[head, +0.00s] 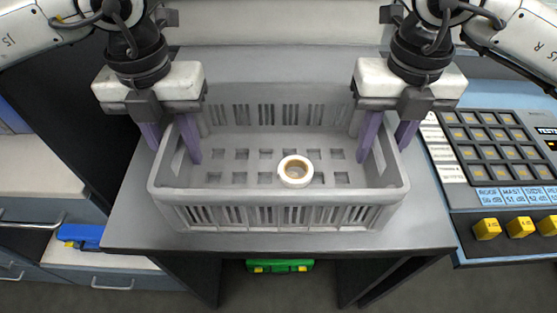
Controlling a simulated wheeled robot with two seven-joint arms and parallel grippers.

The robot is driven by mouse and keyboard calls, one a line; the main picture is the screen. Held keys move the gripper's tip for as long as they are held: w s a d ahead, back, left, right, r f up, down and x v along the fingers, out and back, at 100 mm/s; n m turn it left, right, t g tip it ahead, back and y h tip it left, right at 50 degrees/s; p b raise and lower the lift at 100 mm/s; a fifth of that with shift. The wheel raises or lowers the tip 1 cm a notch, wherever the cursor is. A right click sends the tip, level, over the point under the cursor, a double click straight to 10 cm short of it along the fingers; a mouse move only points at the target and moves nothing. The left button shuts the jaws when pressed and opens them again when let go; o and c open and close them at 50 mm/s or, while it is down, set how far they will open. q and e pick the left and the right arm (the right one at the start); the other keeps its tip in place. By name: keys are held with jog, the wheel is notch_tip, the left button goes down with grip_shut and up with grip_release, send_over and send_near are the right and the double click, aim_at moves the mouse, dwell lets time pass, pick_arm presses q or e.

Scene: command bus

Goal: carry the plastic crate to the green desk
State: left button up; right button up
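A grey plastic crate (280,214) with slotted walls stands upright on a grey desk top (270,243). A white tape roll (295,172) with a tan inner ring lies on its floor. My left gripper (173,152) is at the crate's left wall, one purple finger outside and one inside. My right gripper (385,147) is at the right wall in the same way. On both, the fingers are spread apart with the wall between them, and I see no grip on it. The wall partly hides the fingers. No green desk is in view.
A control panel (500,150) with yellow buttons stands close on the right. On the left are white-topped drawers (38,170) with a blue object (80,235). A green case (280,266) is below the desk's front edge. A dark panel borders the desk's left.

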pick_arm(q)
grip_shut()
pick_arm(e)
grip_shut()
dwell(1.3)
